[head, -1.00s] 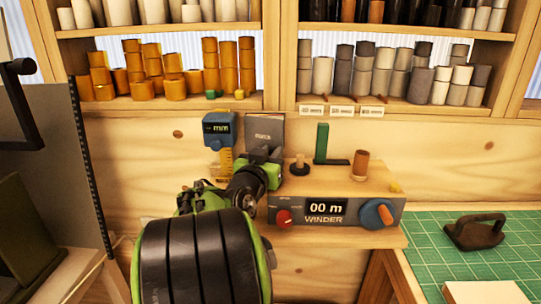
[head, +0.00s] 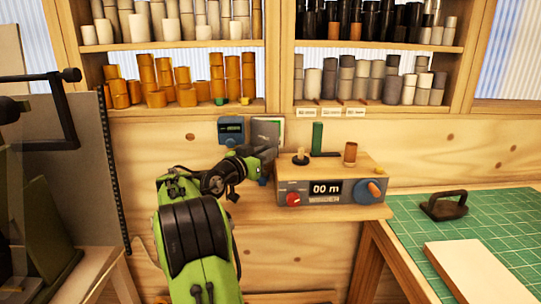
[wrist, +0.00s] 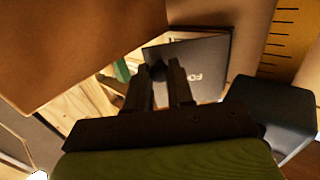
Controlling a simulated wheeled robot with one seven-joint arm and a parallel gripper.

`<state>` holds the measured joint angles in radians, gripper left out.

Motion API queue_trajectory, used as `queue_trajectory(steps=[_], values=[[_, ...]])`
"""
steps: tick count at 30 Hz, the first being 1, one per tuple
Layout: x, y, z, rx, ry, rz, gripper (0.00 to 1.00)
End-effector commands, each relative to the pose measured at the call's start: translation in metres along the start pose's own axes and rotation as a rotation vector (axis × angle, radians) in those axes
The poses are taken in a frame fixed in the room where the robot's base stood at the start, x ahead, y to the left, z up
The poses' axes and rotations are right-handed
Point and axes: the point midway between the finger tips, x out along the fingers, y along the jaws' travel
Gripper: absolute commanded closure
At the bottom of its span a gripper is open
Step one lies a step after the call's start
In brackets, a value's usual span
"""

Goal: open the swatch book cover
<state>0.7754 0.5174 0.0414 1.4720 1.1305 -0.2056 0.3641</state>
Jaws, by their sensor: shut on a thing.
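The swatch book (head: 266,129) stands against the wooden wall, left of the winder. Its cover is dark grey, and a pale green-white strip shows along its right edge. In the wrist view the grey cover (wrist: 205,66) with part of a printed word lies just beyond my fingers, tilted, with a pale layer along its upper edge. My gripper (head: 268,153) is at the book's lower part and hides it there. In the wrist view my gripper (wrist: 158,74) is shut on a small dark piece at the cover's edge. The exact contact is dark and hard to see.
A blue gauge (head: 231,130) is mounted just left of the book. The winder (head: 325,190) with a blue knob, red knob and brown roll stands close on the right. Shelves of rolls are above. A green cutting mat (head: 480,220) lies at the right.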

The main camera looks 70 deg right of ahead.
Motion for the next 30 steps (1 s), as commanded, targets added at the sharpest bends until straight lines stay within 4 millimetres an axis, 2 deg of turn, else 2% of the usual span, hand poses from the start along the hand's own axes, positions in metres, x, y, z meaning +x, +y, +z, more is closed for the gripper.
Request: queue_trajectory(steps=[9, 10, 14, 23, 26, 30], values=[[0.000, 0.000, -0.002, 0.005, 0.005, 0.005, 1.00], [0.000, 0.000, -0.002, 0.005, 0.005, 0.005, 0.73], [0.000, 0.000, -0.001, 0.004, 0.004, 0.005, 0.53], [-0.002, 0.000, -0.001, 0.003, 0.002, 0.004, 0.53], [-0.015, -0.002, 0.000, 0.003, 0.001, 0.000, 0.53], [-0.052, -0.003, 0.000, 0.002, 0.001, -0.003, 0.53]])
